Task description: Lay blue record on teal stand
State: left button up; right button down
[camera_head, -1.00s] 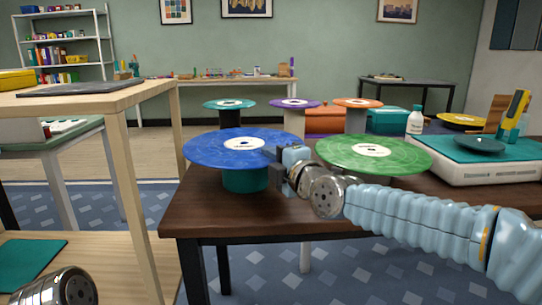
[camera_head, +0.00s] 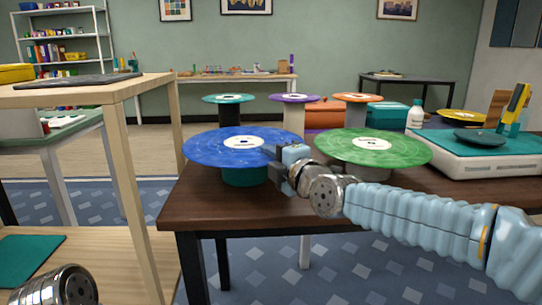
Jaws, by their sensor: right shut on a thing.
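The blue record (camera_head: 215,148) is a wide flat disc with a white label, held about level over the teal stand (camera_head: 245,177). The stand is a short teal cylinder on the dark wooden table, and the record hides its top. I cannot tell whether the record touches it. My right gripper (camera_head: 279,168) is shut on the record's right edge, its arm reaching in from the right. Part of my left arm shows at the bottom left; its gripper is out of view.
A green record (camera_head: 400,150) lies on a stand close to the right of my gripper. A white turntable (camera_head: 445,163) stands further right. Teal (camera_head: 212,98), purple (camera_head: 280,97) and orange (camera_head: 372,98) discs stand behind. A pale wooden table (camera_head: 120,92) is at left.

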jog(key=shift+f+b, duration=0.55)
jog(key=shift+f, duration=0.05)
dwell(0.6)
jog(key=c, duration=1.5)
grip_release()
jog(key=shift+o, duration=0.2)
